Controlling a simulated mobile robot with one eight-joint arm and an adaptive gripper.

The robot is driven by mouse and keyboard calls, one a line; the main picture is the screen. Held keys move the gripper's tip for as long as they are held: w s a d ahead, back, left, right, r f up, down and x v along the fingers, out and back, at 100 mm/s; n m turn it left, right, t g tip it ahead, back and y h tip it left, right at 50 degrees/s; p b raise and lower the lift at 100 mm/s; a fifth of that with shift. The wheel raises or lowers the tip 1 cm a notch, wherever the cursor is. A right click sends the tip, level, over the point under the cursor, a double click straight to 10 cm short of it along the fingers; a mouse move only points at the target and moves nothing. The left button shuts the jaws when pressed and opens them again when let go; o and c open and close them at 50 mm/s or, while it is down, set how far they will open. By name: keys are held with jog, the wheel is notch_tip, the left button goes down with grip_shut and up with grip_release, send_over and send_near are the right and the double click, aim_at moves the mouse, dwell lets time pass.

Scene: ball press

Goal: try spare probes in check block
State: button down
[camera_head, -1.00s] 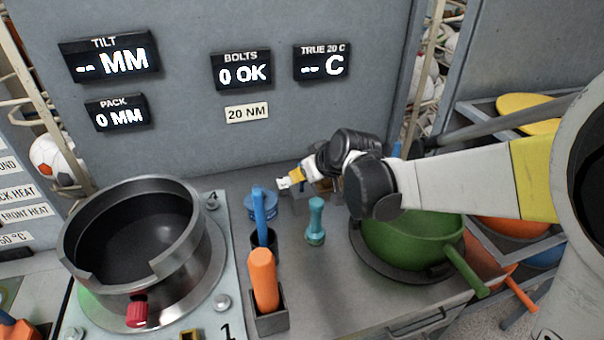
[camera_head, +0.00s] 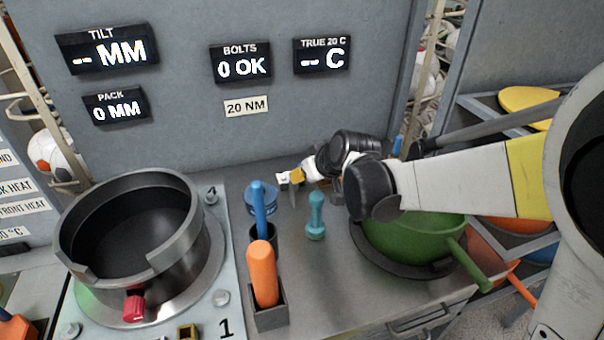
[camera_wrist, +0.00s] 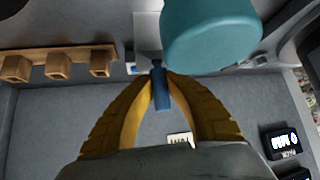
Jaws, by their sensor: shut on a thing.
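My gripper (camera_head: 296,178) is near the back wall of the bench, left of the green pot. In the wrist view its yellow fingers (camera_wrist: 160,92) are closed on a slim blue probe (camera_wrist: 159,86). In the head view, a thin grey shaft (camera_head: 293,198) hangs below the fingers. A small dark block (camera_head: 336,190) shows partly behind my wrist; I cannot tell whether it is the check block. A row of tan square sockets (camera_wrist: 58,66) shows at the left of the wrist view.
A teal spindle-shaped tool (camera_head: 315,216) stands just in front of my gripper. A blue-handled tool (camera_head: 259,208) and an orange-handled tool (camera_head: 263,275) stand in holders at left. The green pot (camera_head: 405,240) and the metal press ring (camera_head: 130,235) flank them.

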jog(key=shift+f, duration=0.45)
jog(key=c, duration=1.3)
grip_release()
jog(key=v, duration=1.2)
jog(key=shift+d, duration=0.1)
jog(key=s+d+f+m+h, duration=0.2)
jog(key=s+d+m, duration=0.1)
jog(key=s+d, duration=0.4)
jog(key=s+d+f+m+h, duration=0.2)
jog(key=s+d, duration=0.4)
jog(key=s, duration=0.6)
jog(key=shift+s+d+f+m+g, duration=0.3)
jog(key=shift+s+d+m+g, duration=0.1)
jog(key=shift+m, duration=0.3)
